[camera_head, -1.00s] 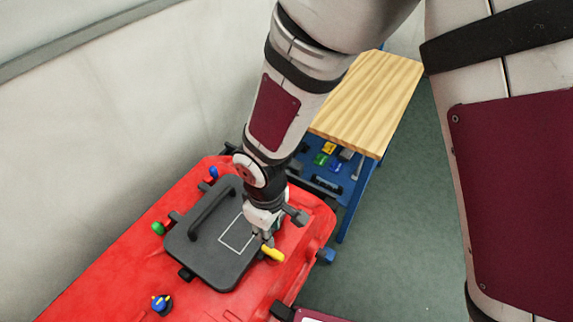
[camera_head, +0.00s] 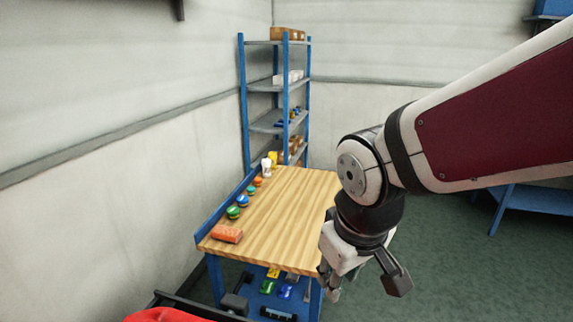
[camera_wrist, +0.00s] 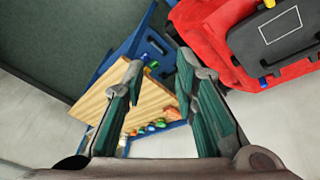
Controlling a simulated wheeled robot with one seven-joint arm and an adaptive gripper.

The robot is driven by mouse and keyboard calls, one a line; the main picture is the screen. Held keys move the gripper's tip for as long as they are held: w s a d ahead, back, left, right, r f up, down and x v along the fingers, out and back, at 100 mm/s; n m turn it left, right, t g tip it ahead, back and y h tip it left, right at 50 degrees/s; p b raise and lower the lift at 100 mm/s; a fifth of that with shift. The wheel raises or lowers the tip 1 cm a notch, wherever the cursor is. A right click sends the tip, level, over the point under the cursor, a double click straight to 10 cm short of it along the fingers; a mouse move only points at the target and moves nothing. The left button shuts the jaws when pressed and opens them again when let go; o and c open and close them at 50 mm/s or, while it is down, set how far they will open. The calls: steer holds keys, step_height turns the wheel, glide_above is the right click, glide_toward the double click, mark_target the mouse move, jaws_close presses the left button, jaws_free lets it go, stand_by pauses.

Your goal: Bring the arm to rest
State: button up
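My gripper (camera_head: 328,285) hangs from my bent arm at the right of the head view, in front of the wooden-topped workbench (camera_head: 290,205). In the wrist view my gripper (camera_wrist: 160,75) shows two green-padded fingers set apart with nothing between them, so it is open and empty. The red scrubber machine (camera_wrist: 205,30) with its dark lid (camera_wrist: 275,40) is at the upper right of the wrist view, apart from the fingers. Only a red corner of the machine shows at the bottom of the head view.
An orange block (camera_head: 227,234) and several small coloured items line the bench's left side. A blue shelf rack (camera_head: 246,110) stands behind it. Another blue table (camera_head: 540,200) is at the right. Grey-green floor (camera_head: 450,260) lies clear below my arm.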

steer(key=s+d+r+m+t+b, duration=0.1)
steer(key=s+d+r+m, duration=0.4)
steer(key=d, duration=0.5)
steer(key=shift+s+d+r+m+t, duration=0.35)
steer(key=shift+s+r+t, duration=0.3)
steer(key=shift+s, duration=0.55)
steer(key=shift+a, duration=0.1)
